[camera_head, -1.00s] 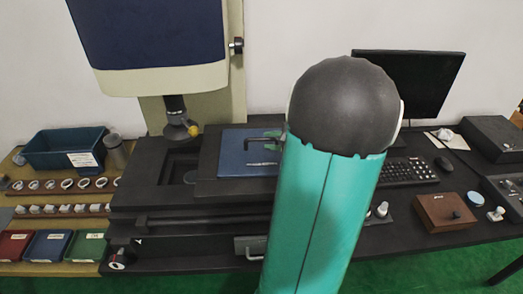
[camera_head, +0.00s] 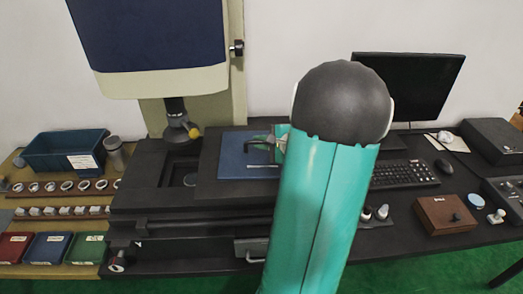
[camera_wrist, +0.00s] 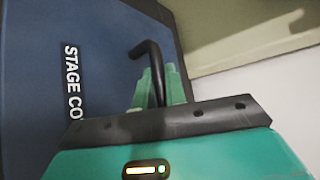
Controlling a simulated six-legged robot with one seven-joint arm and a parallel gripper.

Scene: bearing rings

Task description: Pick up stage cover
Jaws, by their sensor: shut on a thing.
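The stage cover is a flat dark blue panel (camera_head: 236,160) lying on the black stage of the measuring machine. In the wrist view the blue cover (camera_wrist: 30,90) shows white lettering reading "STAGE CO", the rest hidden. A black bent handle (camera_wrist: 148,50) rises from it. My gripper (camera_wrist: 158,88) has its green fingers shut on this handle, one on each side. In the head view my gripper is mostly hidden behind my arm, with the handle (camera_head: 262,141) just showing at its left.
The machine's lens column (camera_head: 178,120) hangs just left of the cover. A keyboard (camera_head: 402,173), a monitor (camera_head: 420,90) and a wooden box (camera_head: 445,213) are at the right. A blue bin (camera_head: 65,150), rings and small trays stand at the left.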

